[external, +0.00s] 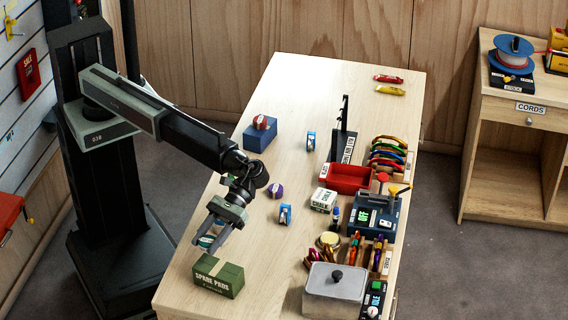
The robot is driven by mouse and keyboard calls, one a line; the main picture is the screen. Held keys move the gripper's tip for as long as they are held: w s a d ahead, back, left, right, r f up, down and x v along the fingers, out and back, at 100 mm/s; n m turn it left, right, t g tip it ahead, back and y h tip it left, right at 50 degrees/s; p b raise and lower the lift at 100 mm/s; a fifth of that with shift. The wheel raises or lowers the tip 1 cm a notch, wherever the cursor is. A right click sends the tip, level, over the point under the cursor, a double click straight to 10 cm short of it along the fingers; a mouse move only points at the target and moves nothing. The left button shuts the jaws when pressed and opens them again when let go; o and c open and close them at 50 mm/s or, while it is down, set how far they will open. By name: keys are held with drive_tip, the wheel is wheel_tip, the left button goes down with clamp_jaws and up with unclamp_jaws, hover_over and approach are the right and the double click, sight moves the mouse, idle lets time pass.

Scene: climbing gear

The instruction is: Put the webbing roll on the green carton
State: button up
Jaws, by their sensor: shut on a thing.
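The green carton (228,284), marked SPARE PADS, stands at the near left end of the wooden table. My gripper (209,242) is above the far side of the carton, pointing down, with its jaws shut on a small teal and white roll (206,241), which I take to be the webbing roll. The fingers hide part of the roll. It looks close above the carton's top, but I cannot tell whether it touches. Two other rolls show: a red one (260,122) on a blue box (259,136), and a purple one (276,191) on the table.
Two small blue and white items (285,214) (310,141) stand mid-table. A grey lidded bin (334,292), a chalk box (324,200), a red tray (346,179) and racks of gear (388,155) line the right side. The table around the carton's left is clear.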

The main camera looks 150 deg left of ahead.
sight(215, 271)
drive_tip(key=w, duration=0.4)
drive_tip(key=shift+w+a+f, duration=0.1)
drive_tip(key=shift+w+f, duration=0.05)
drive_tip(key=shift+f, duration=0.05)
wheel_tip(215, 271, down, 4)
drive_tip(key=b, duration=0.4)
drive_tip(key=shift+w, duration=0.15)
drive_tip(key=shift+r, duration=0.25)
drive_tip(key=shift+f, duration=0.2)
drive_tip(key=o, duration=1.4)
drive_tip(key=shift+r, duration=0.1)
